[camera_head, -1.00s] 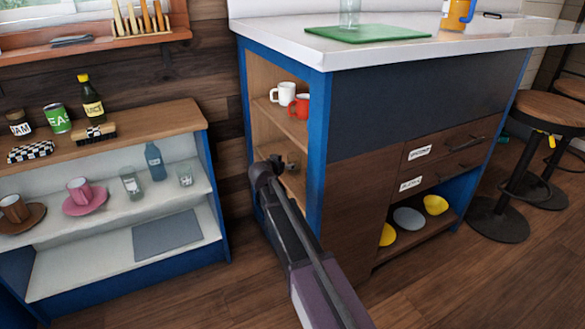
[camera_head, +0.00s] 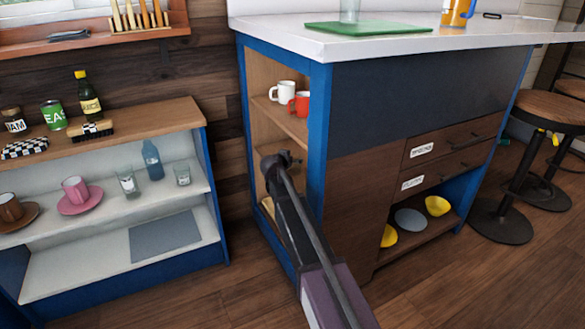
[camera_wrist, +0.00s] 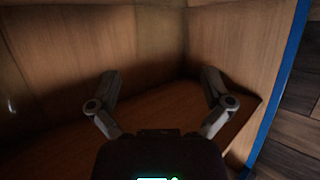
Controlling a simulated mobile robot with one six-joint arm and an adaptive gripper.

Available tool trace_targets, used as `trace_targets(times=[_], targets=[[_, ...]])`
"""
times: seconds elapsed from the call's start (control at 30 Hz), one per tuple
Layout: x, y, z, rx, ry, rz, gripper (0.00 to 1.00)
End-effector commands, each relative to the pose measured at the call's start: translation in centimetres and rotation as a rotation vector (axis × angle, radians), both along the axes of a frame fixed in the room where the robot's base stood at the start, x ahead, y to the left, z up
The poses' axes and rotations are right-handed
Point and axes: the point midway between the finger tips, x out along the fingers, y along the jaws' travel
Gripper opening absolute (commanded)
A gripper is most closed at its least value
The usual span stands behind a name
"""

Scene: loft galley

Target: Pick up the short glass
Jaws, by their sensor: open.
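A short clear glass (camera_head: 182,175) stands upright at the right end of the upper white shelf in the left unit. A taller clear glass (camera_head: 128,183) stands to its left. My gripper (camera_head: 283,160) is at the open side of the blue counter, well to the right of that short glass. In the wrist view, my gripper (camera_wrist: 161,76) has its fingers spread inside a wooden compartment, with nothing between them. Faint pale glints show at the left edge there; I cannot tell what they are.
A blue bottle (camera_head: 152,160) stands between the two glasses. A white mug (camera_head: 285,92) and a red mug (camera_head: 300,103) sit on the counter's upper side shelf, above my gripper. Another glass (camera_head: 350,10) stands on the green board (camera_head: 370,28). Open floor lies in front.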

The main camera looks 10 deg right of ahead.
Motion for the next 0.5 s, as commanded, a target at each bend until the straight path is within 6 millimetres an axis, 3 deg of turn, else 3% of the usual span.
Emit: trace_targets(times=[0.27, 0.5], targets=[[0.1, 0.0, 0.0, 0.000, 0.000, 0.001, 1.00], [1.6, -0.6, -1.1, 0.000, 0.000, 0.000, 1.00]])
